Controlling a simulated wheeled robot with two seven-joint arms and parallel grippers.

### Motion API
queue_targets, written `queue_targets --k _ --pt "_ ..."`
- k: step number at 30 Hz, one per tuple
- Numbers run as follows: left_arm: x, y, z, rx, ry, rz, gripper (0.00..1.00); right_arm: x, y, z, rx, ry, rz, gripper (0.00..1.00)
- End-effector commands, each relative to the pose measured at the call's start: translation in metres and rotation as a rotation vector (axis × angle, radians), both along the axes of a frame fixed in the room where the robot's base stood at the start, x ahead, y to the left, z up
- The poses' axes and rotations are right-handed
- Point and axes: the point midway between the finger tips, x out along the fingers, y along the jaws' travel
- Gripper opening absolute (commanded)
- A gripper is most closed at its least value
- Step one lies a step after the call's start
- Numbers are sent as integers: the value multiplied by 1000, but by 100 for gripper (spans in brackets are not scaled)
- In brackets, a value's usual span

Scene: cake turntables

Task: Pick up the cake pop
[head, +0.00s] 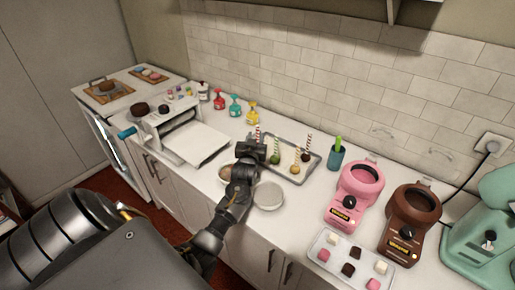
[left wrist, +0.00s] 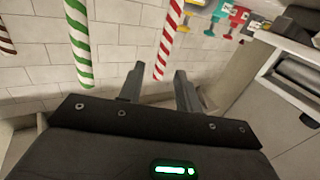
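Several cake pops stand on a metal tray (head: 316,163) with striped sticks pointing up. The red-and-white stick (head: 257,132) rises just behind my left gripper (head: 252,150), which hides its ball. Right of it stand a green-striped cake pop (head: 275,157), a yellowish one (head: 295,169) and a dark one (head: 306,156). In the left wrist view, my left gripper (left wrist: 158,88) is open and empty. The tip of the red-and-white stick (left wrist: 167,40) shows in the gap between its fingers; contact cannot be told. The green-striped stick (left wrist: 78,40) is outside them, to the left.
A grey round turntable (head: 268,195) sits in front of the tray. Red, teal and yellow bottles (head: 235,108) stand behind-left. A white sheeter (head: 185,135) is at left.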

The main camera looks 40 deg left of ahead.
Motion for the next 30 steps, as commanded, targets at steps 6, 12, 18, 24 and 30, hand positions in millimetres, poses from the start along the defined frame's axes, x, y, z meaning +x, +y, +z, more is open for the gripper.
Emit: queue_targets --k 6,12,18,24,30 --pt "24 15 9 1 0 1 34 0 0 21 0 0 0 36" --pt "41 23 5 -1 0 0 34 0 1 24 1 0 -1 36" --pt "44 25 4 0 -1 -1 34 0 1 23 1 0 -1 36" --pt "43 25 4 0 -1 -1 21 0 1 23 1 0 -1 36" --pt "43 25 4 0 -1 -1 0 0 1 23 1 0 -1 36"
